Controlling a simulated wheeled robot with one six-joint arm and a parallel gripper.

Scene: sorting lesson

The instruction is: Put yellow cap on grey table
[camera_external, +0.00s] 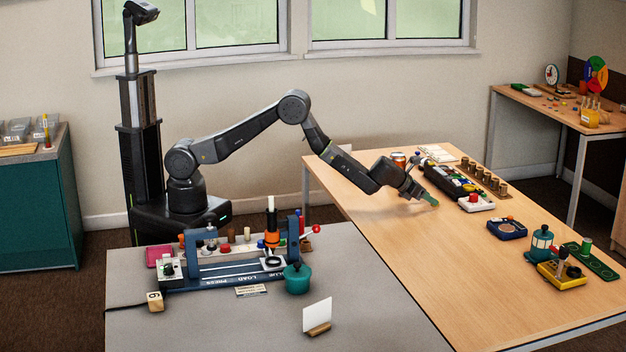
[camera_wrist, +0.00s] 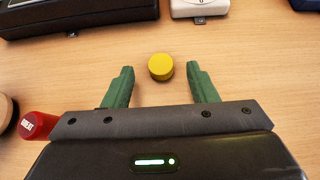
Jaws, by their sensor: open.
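In the wrist view the yellow cap (camera_wrist: 161,67) lies on the wooden table, just beyond and between the tips of the green fingers. In the external view my gripper (camera_external: 424,199) is low over the far left part of the wooden table (camera_external: 400,240); the cap cannot be made out there. The grey table (camera_external: 230,325) stands in front, left of the wooden table.
A red cylinder (camera_wrist: 36,125) is beside my gripper's left side in the wrist view. A black case (camera_wrist: 75,15) and a white device (camera_wrist: 199,7) lie beyond the cap. A blue press rig (camera_external: 235,274), a teal pot (camera_external: 297,279) and a white card (camera_external: 317,314) stand on the grey table.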

